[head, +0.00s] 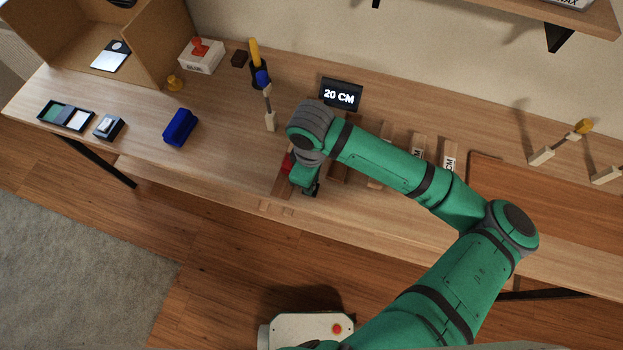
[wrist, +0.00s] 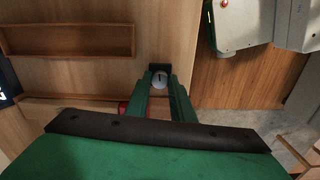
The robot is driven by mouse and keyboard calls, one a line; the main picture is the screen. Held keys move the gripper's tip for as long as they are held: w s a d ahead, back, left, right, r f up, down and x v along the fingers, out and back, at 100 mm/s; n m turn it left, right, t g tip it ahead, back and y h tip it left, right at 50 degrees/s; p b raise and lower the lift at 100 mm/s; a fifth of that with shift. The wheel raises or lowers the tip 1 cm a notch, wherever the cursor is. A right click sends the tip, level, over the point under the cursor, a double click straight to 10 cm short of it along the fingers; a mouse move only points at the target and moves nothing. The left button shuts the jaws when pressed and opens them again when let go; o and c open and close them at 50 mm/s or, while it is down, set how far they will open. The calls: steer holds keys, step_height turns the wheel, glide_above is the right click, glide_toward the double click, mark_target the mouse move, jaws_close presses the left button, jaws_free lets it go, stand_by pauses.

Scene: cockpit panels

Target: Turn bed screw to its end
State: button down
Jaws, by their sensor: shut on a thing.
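In the wrist view, the bed screw (wrist: 159,80) shows as a pale grey round head with a dark line across it, set by a small dark part at the edge of the wood. My gripper (wrist: 160,84) has its two green fingers closed on either side of this head. In the head view, my gripper (head: 311,189) is low at the front edge of the desk, largely under my own arm, and the screw is hidden there. A red part (head: 287,162) shows just left of the gripper; it is partly covered.
A black display (head: 341,94) reading "20 CM" stands behind my arm. Labelled wooden blocks (head: 449,160) stand to the right. In the wrist view, a shallow wooden recess (wrist: 68,54) lies left.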

steer(key=m, duration=0.5)
steer(key=shift+a, duration=0.15)
stand_by(0.3)
steer(key=c, duration=1.5)
jaws_free()
steer(key=shift+c, duration=0.2)
step_height(320, 180, up, 11)
steer(key=shift+f, duration=0.1)
